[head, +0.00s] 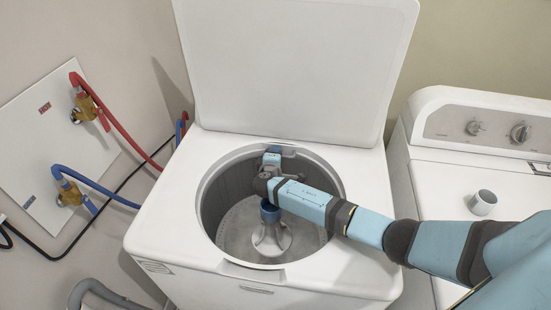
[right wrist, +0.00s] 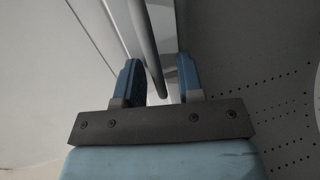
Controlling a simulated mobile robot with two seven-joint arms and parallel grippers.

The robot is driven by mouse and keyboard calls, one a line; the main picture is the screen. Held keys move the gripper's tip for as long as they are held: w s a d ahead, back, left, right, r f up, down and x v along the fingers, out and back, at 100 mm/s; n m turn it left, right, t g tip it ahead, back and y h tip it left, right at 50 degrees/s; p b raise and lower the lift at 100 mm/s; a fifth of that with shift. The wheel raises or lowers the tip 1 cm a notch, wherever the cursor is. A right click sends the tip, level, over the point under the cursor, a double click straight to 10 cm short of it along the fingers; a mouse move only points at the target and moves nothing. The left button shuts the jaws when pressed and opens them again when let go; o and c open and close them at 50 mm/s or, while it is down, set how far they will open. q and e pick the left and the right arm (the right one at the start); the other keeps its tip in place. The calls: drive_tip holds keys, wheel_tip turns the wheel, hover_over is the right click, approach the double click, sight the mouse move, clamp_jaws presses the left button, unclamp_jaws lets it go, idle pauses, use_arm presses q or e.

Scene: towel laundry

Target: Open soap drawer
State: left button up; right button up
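The white top-loading washer (head: 150,235) stands with its lid (head: 290,65) raised. My right arm reaches over the opening, and its gripper (head: 272,150) is at the back rim of the tub. The soap drawer seems to be the small grey part (head: 289,151) at that rim, largely hidden by my gripper. In the right wrist view my gripper (right wrist: 158,60) has its two blue fingers apart. A grey bar (right wrist: 148,50), perhaps the drawer's handle, shows between them with gaps on both sides. My left gripper is not in view.
The agitator (head: 271,238) stands in the tub below my right arm. Red (head: 125,132) and blue (head: 100,188) hoses run from the left wall.

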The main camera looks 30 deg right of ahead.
clamp_jaws()
drive_tip(key=shift+f+p+v, duration=0.2)
drive_tip(key=shift+v, duration=0.65)
drive_tip(key=shift+f+p+v, duration=0.15)
drive_tip(key=shift+v, duration=0.7)
unclamp_jaws()
drive_tip(key=shift+a, duration=0.1)
drive_tip(key=shift+s, duration=0.1)
drive_tip(key=p+v, duration=0.5)
drive_tip(key=v, duration=0.8)
drive_tip(key=shift+s+a+p, duration=0.2)
drive_tip(key=shift+s+p, duration=0.1)
